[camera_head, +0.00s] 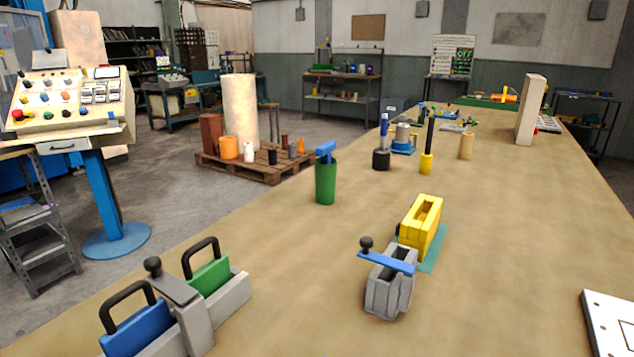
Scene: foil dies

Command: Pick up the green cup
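A green cup (326,184) stands upright on the tan table, near its left edge. A blue T-shaped piece (325,151) sticks up out of the cup's mouth, so the inside is mostly hidden. Neither of my grippers shows in the head view, and nothing touches the cup.
A grey holder (232,296) with blue and green handled blocks stands at the front left. A grey fixture (388,294) with a blue bar and a yellow block (420,226) stand right of the cup. Black and yellow (426,163) posts stand behind. Bare table surrounds the cup's front.

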